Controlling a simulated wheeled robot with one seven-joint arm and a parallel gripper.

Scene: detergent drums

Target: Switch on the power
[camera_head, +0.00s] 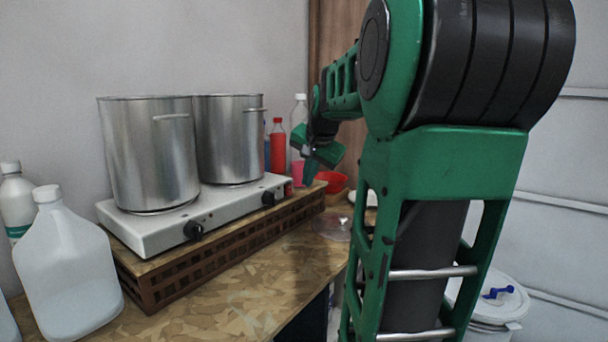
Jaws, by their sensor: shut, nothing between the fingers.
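A white two-burner hot plate (232,208) lies on a brown slatted wooden stand (200,262). Its front face carries two black knobs, a left knob (193,231) and a right knob (268,198). A small reddish patch (288,188) shows at its right end; I cannot tell whether it is a switch. My gripper (309,177) is shut and empty, pointing down just beyond the hot plate's right end. I cannot tell whether it touches anything. Its far side is hidden by my arm.
A left steel pot (150,155) and a right steel pot (230,140) stand on the burners. A white jug (68,270) is at the left. A red bottle (277,150) and a red bowl (333,182) are behind my gripper. The front of the chipboard table (240,308) is clear.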

